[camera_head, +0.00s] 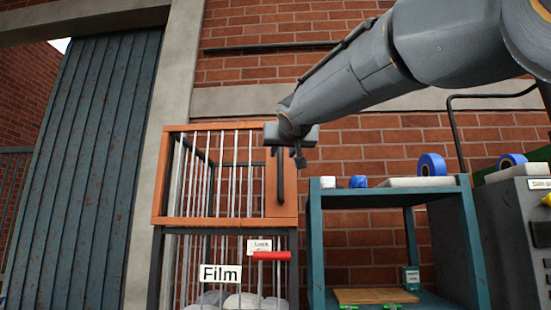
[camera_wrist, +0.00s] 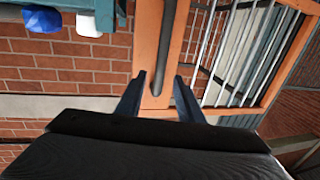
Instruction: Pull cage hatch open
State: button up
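The cage hatch (camera_head: 225,221) is an orange frame with pale vertical bars, over the front of the upper cage. It looks shut in the head view. A dark upright handle (camera_head: 281,185) is on its right side. My gripper (camera_head: 287,155) is at the upper end of this handle. In the wrist view, the two fingers of my gripper (camera_wrist: 160,76) stand apart, one on each side of the handle (camera_wrist: 167,45), with visible gaps. I cannot tell how deep the handle sits between them. The orange frame (camera_wrist: 148,40) is behind it.
A red lever (camera_head: 272,256) with a small label is below the hatch. The lower cage has a "Film" sign (camera_head: 220,273) and pale bags. A teal shelf (camera_head: 316,230) with blue rolls stands close on the right. A ribbed grey door (camera_head: 85,170) is at left.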

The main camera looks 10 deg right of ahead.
aim_at(281, 156)
jog(key=w, duration=0.2)
jog(key=w+p, duration=0.1)
jog(key=w, duration=0.1)
jog(key=w+p, duration=0.1)
jog(key=w, duration=0.1)
jog(key=shift+w+d, duration=0.2)
jog(key=shift+d, duration=0.15)
